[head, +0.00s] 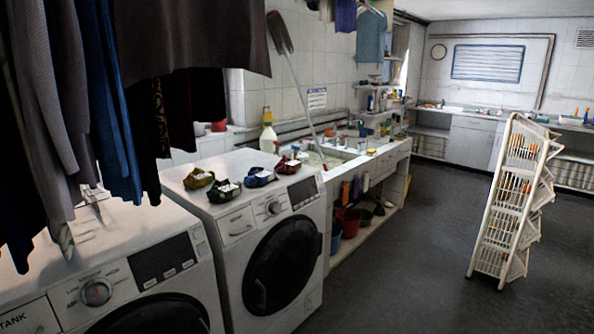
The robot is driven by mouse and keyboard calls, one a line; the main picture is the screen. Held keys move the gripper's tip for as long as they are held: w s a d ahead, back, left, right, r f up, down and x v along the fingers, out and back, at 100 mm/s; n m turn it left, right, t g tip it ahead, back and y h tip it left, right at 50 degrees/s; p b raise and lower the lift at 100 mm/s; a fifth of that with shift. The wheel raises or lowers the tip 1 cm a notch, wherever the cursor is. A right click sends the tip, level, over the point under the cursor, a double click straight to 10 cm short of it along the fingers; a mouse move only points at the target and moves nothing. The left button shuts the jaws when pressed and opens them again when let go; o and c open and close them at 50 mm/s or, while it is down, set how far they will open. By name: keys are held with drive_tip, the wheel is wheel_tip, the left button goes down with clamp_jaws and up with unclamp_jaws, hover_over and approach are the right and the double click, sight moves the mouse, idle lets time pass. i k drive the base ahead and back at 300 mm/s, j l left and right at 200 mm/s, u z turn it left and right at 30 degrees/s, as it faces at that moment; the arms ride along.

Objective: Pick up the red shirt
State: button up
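A small dark red bundle (288,166), which looks like folded cloth with a pale patch, lies on top of the second washing machine (222,214), near its back right corner. It may be the red shirt; I cannot tell for sure at this size. A blue bundle (260,178) lies to its left. A dark green bundle (224,191) and an olive one with some red (198,178) lie farther left on the same top. They appear apart from one another. My gripper is not in view.
Dark clothes (120,100) hang low over the nearer washing machine (150,280) at left. A sink counter (375,160) with bottles adjoins the machines at right. A white basket rack (510,200) stands on the grey floor, with clear floor (410,270) before it.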

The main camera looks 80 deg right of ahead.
sight(288, 166)
drive_tip(key=z, duration=2.4)
drive_tip(key=i+l+u, duration=0.15)
drive_tip(key=i, duration=0.45)
drive_tip(key=i+l+u, duration=0.15)
drive_tip(key=i+l, duration=0.3)
drive_tip(key=i, duration=0.2)
drive_tip(key=i+l+u, duration=0.15)
drive_tip(key=i+l, duration=0.25)
drive_tip(key=i, duration=0.15)
